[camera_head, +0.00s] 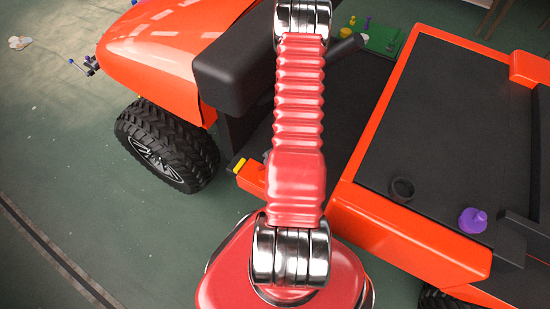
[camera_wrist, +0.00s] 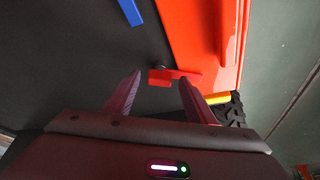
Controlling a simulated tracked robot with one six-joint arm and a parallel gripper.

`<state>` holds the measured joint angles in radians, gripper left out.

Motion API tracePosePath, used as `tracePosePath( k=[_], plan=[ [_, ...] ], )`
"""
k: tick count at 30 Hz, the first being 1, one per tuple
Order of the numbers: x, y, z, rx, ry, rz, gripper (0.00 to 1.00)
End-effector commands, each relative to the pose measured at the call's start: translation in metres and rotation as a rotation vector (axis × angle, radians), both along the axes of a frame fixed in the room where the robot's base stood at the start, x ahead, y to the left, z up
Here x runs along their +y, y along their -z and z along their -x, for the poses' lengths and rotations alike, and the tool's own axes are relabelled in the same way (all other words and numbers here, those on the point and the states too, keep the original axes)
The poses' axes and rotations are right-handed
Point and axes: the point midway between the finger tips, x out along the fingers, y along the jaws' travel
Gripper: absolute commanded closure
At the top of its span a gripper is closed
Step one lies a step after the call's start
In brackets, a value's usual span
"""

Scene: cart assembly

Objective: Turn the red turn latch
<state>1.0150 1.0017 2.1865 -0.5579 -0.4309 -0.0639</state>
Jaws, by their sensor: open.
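The red turn latch (camera_wrist: 178,77) shows in the wrist view as a small red bar lying roughly crosswise, with a dark round knob at its left end. It is on the dark panel beside the orange-red edge. My gripper (camera_wrist: 160,80) is open, with one finger on each side of the latch in the picture. The latch appears beyond the fingertips, and I see no contact. In the head view my red arm covers the middle, and I cannot make out the latch or the gripper there.
The orange-red cart (camera_head: 410,238) has a dark top holding a black ring (camera_head: 402,189) and a purple knob-like piece (camera_head: 473,220). A blue bar (camera_wrist: 131,12) is on the dark panel. A yellow piece (camera_wrist: 218,97) is near the right finger. A black wheel (camera_head: 168,145) stands left.

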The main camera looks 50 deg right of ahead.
Motion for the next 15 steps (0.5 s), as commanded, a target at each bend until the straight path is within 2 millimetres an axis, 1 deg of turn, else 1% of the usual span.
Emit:
tracePosePath(
  k=[3, 12, 15],
  plan=[
    [-0.0009, 0.0047, -0.0018, 0.000, 0.000, 0.000, 0.50],
    [-0.0013, 0.0054, -0.0023, -0.001, 0.000, 0.001, 0.50],
    [-0.0011, 0.0055, -0.0022, -0.001, 0.000, 0.001, 0.57]
  ],
)
